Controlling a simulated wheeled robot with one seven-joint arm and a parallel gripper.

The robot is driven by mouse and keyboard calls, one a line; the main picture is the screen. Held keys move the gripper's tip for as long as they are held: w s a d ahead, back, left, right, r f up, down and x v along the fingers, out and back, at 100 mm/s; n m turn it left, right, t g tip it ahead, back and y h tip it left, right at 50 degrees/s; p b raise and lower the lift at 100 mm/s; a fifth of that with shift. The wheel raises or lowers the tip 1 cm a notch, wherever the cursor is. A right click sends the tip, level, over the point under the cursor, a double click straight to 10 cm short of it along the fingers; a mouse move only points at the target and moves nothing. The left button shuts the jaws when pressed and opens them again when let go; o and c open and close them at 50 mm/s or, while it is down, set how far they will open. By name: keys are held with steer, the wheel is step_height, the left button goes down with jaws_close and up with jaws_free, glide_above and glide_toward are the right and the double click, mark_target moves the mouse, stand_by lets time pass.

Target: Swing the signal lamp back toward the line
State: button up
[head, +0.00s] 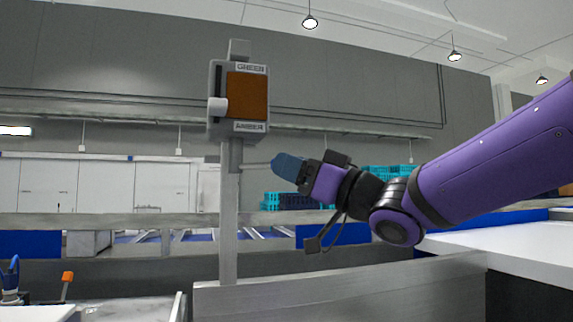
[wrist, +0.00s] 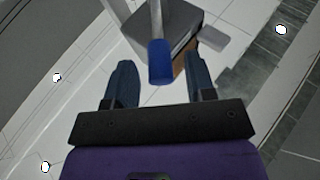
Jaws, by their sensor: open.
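The signal lamp (head: 217,125) is a grey box with an orange-brown panel, labelled GREEN above and AMBER below, with a pale knob on its left side. It stands upright on a pale post (head: 229,230). A thin lever (head: 256,164) runs right from the post below the box to my gripper (head: 277,163). In the wrist view, the lever's blue grip (wrist: 160,62) lies between the fingertips of my open gripper (wrist: 162,78), with a gap on each side. The grey lamp housing (wrist: 165,22) is beyond it. In the head view, the fingers hide the grip.
Teal crates (head: 290,200) stand behind my gripper. A grey barrier (head: 350,285) runs along the front, and a white surface (head: 500,240) is at the right. An orange-topped stick (head: 67,278) is at lower left. The space left of the post is open.

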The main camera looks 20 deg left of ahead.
steer(key=shift+x, duration=0.9)
jaws_close()
